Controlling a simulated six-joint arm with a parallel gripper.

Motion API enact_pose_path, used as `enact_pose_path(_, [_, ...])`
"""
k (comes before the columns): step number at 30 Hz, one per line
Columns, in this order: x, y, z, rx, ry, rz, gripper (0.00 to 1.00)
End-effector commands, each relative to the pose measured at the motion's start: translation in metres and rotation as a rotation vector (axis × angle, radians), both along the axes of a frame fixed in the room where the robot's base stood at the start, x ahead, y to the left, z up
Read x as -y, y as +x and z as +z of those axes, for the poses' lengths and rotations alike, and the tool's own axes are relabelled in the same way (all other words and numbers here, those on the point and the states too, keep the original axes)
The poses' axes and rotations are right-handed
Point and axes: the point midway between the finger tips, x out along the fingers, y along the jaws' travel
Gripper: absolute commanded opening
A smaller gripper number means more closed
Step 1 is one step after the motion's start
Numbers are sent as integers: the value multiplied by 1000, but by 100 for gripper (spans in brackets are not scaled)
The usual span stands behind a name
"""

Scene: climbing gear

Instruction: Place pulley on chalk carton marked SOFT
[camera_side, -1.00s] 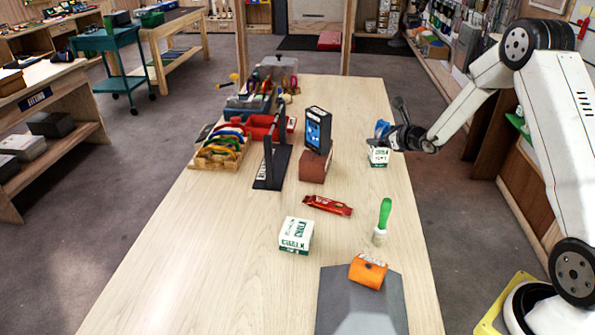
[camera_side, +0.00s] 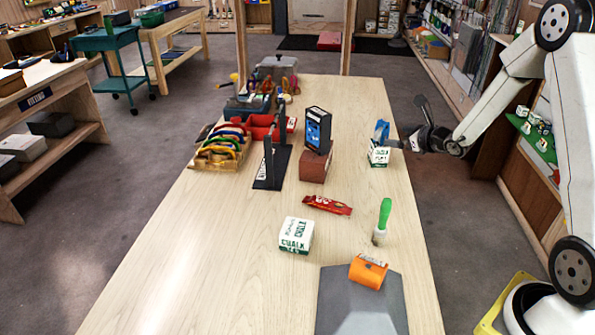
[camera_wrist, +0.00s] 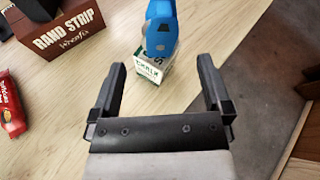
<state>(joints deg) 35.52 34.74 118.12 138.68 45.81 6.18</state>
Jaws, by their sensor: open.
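The blue pulley (camera_side: 382,130) stands upright on top of a small white and green chalk carton (camera_side: 378,157) near the table's right edge. In the wrist view the pulley (camera_wrist: 161,28) rests on the carton (camera_wrist: 151,74), whose label reads CHALK, with an S partly showing above. The rest of that label is hidden. My gripper (camera_wrist: 163,68) is open and empty, its fingers apart and pulled back from the pulley. A second chalk carton (camera_side: 296,234) sits nearer the front, its variety too small to read.
A brown block (camera_side: 314,166) with a dark boxed device (camera_side: 318,130) stands left of the pulley. A red wrapper (camera_side: 327,205), a green-handled brush (camera_side: 383,218) and an orange item (camera_side: 368,271) on a grey slab lie nearer. The table's front left is clear.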

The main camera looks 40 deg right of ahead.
Motion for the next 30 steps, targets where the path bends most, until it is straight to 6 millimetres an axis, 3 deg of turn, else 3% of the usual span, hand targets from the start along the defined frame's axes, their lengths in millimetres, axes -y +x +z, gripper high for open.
enact_pose_path(6, [-2,-28,12,0,-1,-2,100])
enact_pose_path(12, [-3,-43,17,0,0,-1,100])
enact_pose_path(30, [-4,-47,19,0,0,-1,100])
